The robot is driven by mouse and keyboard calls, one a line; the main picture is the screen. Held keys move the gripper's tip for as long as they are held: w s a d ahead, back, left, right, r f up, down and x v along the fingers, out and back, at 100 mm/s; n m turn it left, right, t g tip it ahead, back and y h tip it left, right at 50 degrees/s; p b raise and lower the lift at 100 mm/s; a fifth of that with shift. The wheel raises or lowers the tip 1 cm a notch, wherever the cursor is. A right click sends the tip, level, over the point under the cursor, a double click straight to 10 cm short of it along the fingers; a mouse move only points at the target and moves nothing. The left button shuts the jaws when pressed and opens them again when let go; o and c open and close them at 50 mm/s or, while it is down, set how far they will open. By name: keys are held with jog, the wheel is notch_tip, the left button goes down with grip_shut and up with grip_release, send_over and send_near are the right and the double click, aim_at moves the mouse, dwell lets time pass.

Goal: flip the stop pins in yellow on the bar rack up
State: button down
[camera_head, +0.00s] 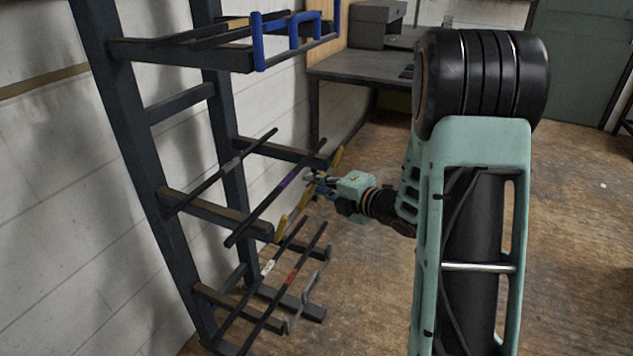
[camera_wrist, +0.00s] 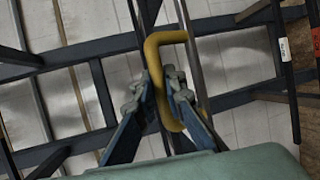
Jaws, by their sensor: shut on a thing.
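The yellow stop pins (camera_head: 338,158) are at the outer ends of the middle tier's two arms on the dark bar rack (camera_head: 142,120). In the head view they rise a little above the arm ends, and their middle is partly hidden by my gripper. In the wrist view the yellow piece (camera_wrist: 154,62) is a bent, rounded loop. My gripper (camera_head: 312,182) reaches in from the right. Its fingers (camera_wrist: 166,90) are shut on one leg of the yellow loop, from both sides, in the wrist view.
Blue stop pins (camera_head: 258,42) stand upright on the upper tier. Grey stop pins (camera_head: 290,322) are at the lower tier. Thin bars with purple (camera_head: 288,180), white and red bands lie across the arms. A desk (camera_head: 365,67) stands behind; the floor to the right is open.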

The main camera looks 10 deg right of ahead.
jog(key=g+p, duration=0.1)
jog(key=a+r+h+p, duration=0.1)
jog(key=p, duration=0.1)
jog(key=shift+w+a+n+g+h, duration=0.2)
jog(key=shift+w+n+g+h, duration=0.1)
jog(key=shift+w+n+g, duration=0.1)
jog(key=shift+w+a+f+g+h+p, duration=0.15)
jog(key=shift+f+g+h+p, duration=0.15)
jog(key=shift+h+p, duration=0.25)
jog(key=c, duration=2)
grip_release()
jog(key=shift+o, duration=0.2)
jog(key=v, duration=1.2)
jog(key=shift+d, duration=0.2)
